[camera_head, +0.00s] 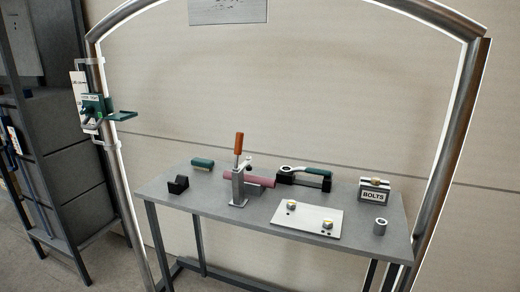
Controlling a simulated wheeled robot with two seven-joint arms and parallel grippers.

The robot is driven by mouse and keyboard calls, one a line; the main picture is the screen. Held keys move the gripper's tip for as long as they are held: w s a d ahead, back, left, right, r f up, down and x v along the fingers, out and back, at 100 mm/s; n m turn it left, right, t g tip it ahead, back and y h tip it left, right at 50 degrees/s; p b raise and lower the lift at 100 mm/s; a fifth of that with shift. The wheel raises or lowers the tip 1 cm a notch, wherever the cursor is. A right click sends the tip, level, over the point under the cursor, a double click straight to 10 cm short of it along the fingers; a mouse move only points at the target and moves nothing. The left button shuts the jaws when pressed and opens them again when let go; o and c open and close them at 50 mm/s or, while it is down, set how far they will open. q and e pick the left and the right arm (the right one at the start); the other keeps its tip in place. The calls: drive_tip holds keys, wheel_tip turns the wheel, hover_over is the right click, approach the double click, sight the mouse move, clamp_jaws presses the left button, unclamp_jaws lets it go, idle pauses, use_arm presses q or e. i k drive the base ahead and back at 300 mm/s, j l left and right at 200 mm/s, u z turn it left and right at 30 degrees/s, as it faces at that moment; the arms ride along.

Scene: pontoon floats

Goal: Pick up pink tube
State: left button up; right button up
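The pink tube (260,181) lies level above the grey table (265,236), near its middle. It sits at a metal toggle clamp (238,190) with an upright orange handle. The clamp post hides part of the tube's left side. I cannot tell whether the clamp is closed on it. Neither of my grippers shows in the head view.
Left on the table are a black holder (178,185) and a green-handled item (202,163). To the right are a green-handled wrench (306,170), a bolted plate (308,219), a BOLTS box (373,191) and a metal cylinder (380,227). A pipe frame (466,130) arches around the table.

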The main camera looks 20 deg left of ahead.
sight(265, 183)
drive_tip(key=i+l+u, duration=0.1)
drive_tip(key=i+l, duration=0.55)
drive_tip(key=i, duration=0.1)
